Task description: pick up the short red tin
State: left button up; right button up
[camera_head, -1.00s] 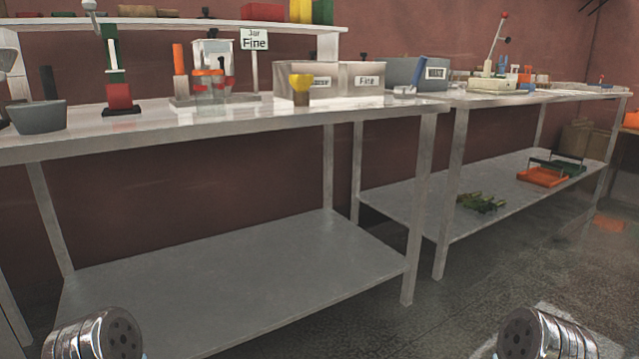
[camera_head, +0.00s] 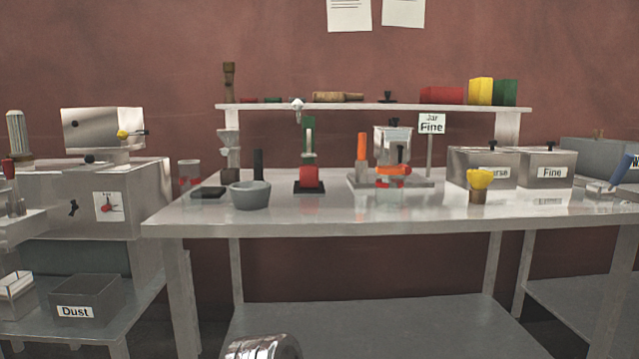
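A low, wide red block-like thing (camera_head: 440,95), which looks like the short red tin, sits on the raised shelf (camera_head: 370,107) above the table. It stands just left of a taller yellow tin (camera_head: 480,91) and a green tin (camera_head: 504,93). A smaller red thing (camera_head: 247,100) lies on the shelf's left end, too small to make out. Neither gripper shows; only a rounded metal part of my arm is at the bottom edge.
The steel table (camera_head: 400,210) holds a grey bowl (camera_head: 250,194), a green stand with a red part (camera_head: 311,178), a clear-topped device (camera_head: 392,150), a yellow-topped item (camera_head: 479,180) and bins labelled Coarse and Fine (camera_head: 545,167). A Jar Fine sign (camera_head: 432,124) stands before the shelf.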

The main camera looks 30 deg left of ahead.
aim_at(309, 173)
jog(key=u, duration=0.45)
jog(key=i+u, duration=0.15)
jog(key=u, duration=0.35)
jog(key=i+u, duration=0.1)
jog(key=u, duration=0.35)
